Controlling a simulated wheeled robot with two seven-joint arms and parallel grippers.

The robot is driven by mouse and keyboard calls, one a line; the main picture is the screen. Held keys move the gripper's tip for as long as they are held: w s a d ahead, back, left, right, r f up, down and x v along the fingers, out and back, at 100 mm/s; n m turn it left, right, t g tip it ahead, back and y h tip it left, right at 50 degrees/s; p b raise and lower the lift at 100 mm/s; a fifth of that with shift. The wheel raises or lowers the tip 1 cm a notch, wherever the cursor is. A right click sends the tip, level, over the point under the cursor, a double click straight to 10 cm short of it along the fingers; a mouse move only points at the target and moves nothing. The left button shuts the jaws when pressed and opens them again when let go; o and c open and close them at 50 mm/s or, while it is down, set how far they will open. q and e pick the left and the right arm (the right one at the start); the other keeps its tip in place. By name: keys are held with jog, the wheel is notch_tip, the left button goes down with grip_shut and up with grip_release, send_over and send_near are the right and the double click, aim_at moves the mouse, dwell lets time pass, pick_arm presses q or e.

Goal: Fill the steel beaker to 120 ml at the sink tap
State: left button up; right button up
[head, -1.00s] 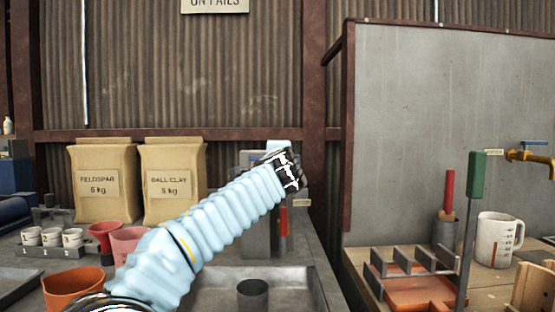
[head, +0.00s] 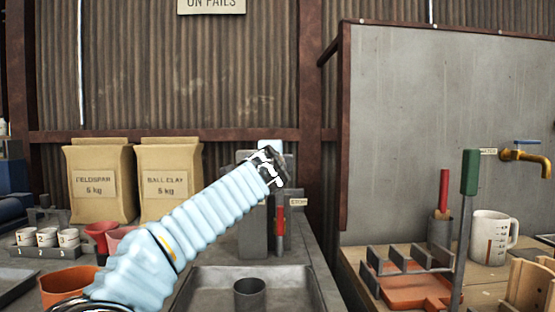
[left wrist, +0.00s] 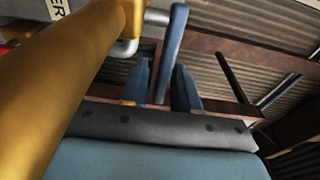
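The steel beaker (head: 250,292) stands upright in a grey metal basin (head: 315,292) in the head view; its contents are not visible. A brass tap (head: 527,157) with a blue handle is at the far right. My left arm reaches from the lower left, its wrist covering the hand in the head view. In the left wrist view my left gripper (left wrist: 162,68) is open, its blue fingers apart. A blue lever (left wrist: 172,45) shows between them; I cannot tell if they touch it. A large brass pipe (left wrist: 70,75) passes close on the left. My right gripper is out of view.
A grey post with a red lever (head: 280,228) stands behind the basin. On the right bench are a white measuring jug (head: 492,238), an orange tray with a rack (head: 410,290) and a green-topped rod (head: 470,175). Pots and clay bags (head: 168,182) are at left.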

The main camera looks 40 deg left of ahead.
pick_arm(q)
jog(key=shift+o, duration=0.4)
jog(key=shift+s+d, duration=0.2)
jog(key=shift+s, duration=0.15)
jog(key=b+v, duration=0.3)
jog(key=v, duration=1)
jog(key=shift+b, duration=0.4)
